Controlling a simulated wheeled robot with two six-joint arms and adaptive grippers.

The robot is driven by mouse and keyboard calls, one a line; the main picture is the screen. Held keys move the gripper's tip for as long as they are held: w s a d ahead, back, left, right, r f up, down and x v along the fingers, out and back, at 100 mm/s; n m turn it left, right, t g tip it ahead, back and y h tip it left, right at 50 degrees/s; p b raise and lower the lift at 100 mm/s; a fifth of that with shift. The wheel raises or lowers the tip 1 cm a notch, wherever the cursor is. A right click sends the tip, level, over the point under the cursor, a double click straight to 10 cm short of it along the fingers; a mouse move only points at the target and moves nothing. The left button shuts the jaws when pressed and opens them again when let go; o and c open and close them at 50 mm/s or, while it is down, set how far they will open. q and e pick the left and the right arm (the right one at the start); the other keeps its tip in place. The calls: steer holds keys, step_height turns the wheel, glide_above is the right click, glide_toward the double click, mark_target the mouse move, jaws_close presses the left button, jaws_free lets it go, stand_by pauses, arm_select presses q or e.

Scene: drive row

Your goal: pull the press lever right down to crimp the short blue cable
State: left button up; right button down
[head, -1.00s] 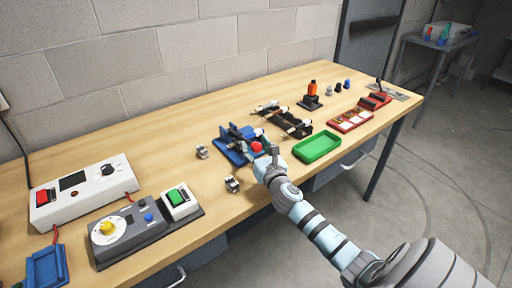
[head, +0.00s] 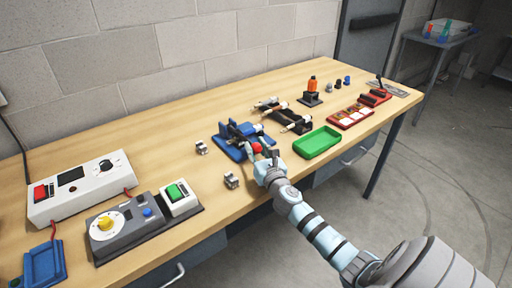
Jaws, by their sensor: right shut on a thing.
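The blue press (head: 229,147) stands near the middle of the bench, with a red ball knob (head: 257,148) at the right end of its lever. My right gripper (head: 265,154) reaches in from the lower right. Its fingers are at the red knob and shut on it, covering part of it. The lever is low and its arm is mostly hidden by the press and the fingers. I cannot make out the short blue cable in the press at this size. My left gripper is not in view.
A green tray (head: 317,143) lies just right of my right gripper. A dark rack (head: 289,122) with white-ended cables stands behind it. Small metal clips (head: 231,180) sit left of the gripper. A grey control box (head: 122,228) is at the lower left. A block wall runs behind.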

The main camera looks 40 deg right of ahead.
steer(key=c, duration=1.5)
jaws_free()
steer(key=shift+s+f, duration=0.1)
steer(key=shift+f, duration=0.35)
steer(key=shift+c, duration=0.2)
steer(key=o, duration=0.3)
steer(key=shift+r, duration=0.1)
